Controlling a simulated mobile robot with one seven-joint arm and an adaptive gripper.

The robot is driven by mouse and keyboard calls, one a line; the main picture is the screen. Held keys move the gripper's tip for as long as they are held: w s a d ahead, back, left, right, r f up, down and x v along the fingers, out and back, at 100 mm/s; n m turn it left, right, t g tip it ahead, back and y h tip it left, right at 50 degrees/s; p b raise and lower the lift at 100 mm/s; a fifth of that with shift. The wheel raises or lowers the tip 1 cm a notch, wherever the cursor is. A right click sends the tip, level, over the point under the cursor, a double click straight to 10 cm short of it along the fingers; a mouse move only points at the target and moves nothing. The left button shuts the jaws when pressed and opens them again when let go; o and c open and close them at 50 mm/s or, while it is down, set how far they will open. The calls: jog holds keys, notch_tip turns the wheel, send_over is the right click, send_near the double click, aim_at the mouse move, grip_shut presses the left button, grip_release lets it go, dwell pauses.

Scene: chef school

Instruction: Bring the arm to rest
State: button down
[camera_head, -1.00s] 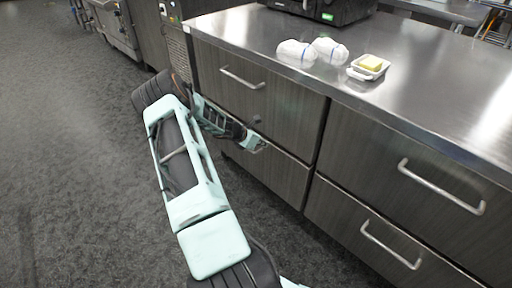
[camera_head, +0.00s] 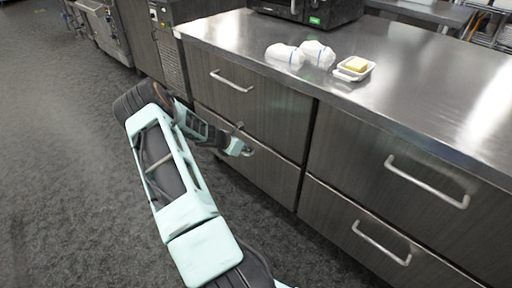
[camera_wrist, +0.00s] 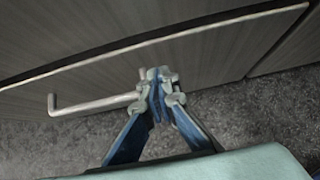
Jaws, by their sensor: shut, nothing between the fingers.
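My gripper (camera_head: 246,151) is at the end of my bent arm, in front of the left drawers of the counter in the head view. In the wrist view my gripper (camera_wrist: 158,76) has its fingertips together, with nothing between them. A drawer handle (camera_wrist: 95,104) shows just left of the fingertips in the wrist view; I cannot tell whether they touch it. The drawer fronts look closed.
The steel counter (camera_head: 420,85) holds two white wrapped items (camera_head: 285,55) (camera_head: 318,53), a white dish (camera_head: 345,75) with a yellow block (camera_head: 356,64), and a black appliance (camera_head: 310,10). The grey floor (camera_head: 60,180) on the left is clear.

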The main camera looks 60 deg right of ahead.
jog(key=p+v, duration=0.2)
jog(key=v, duration=0.8)
